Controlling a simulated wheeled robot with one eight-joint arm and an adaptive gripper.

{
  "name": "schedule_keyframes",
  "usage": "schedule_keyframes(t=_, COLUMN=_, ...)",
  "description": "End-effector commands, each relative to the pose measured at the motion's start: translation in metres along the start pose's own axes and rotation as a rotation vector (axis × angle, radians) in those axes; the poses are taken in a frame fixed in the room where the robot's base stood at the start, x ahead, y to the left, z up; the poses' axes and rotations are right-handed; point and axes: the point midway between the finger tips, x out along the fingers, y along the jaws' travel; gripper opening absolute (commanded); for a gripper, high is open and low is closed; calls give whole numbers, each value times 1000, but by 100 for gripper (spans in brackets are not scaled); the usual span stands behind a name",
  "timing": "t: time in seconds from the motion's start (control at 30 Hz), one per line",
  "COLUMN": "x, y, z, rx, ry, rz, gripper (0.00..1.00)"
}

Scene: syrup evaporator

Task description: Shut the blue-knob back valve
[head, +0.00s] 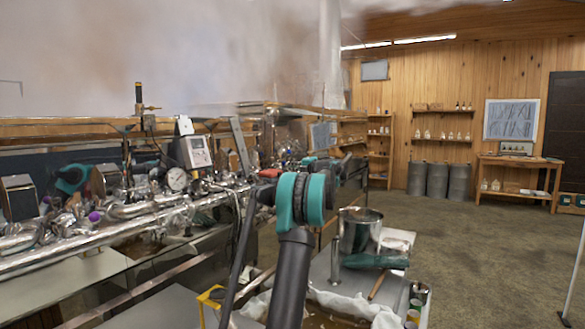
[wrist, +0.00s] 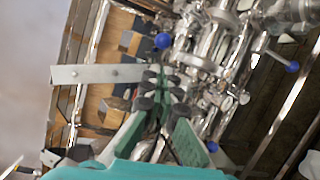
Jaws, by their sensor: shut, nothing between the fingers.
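My gripper (wrist: 160,90) reaches up from the bottom of the wrist view, its green and dark fingers together with nothing held. Three blue knobs show in the wrist view: an upper one (wrist: 163,41) just beyond the fingertips, one at the right (wrist: 292,66) on a metal stem, and a lower one (wrist: 212,146) beside the right finger. I cannot tell which is the back valve's, or whether the fingers touch anything. In the head view, a purple-blue knob (head: 94,216) sits among the pipes at left. My gripper cannot be made out clearly there.
Shiny pipes (head: 150,205) run along the evaporator, with a round gauge (head: 177,179) and a white meter (head: 196,152) above. A flat metal bar (wrist: 98,73) lies left of my fingers. A steel pot (head: 358,230) stands at right. Open floor (head: 480,240) lies beyond.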

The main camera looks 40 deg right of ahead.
Motion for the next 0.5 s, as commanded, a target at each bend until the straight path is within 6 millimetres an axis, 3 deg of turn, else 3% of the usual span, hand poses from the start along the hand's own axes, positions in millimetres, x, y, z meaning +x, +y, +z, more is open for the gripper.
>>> schedule_keyframes(t=0.23, x=43, y=0, z=0, rx=0, ry=0, rz=1, gripper=0)
schedule_keyframes(t=0.5, x=64, y=1, z=1, rx=0, ry=-2, rz=1, gripper=0)
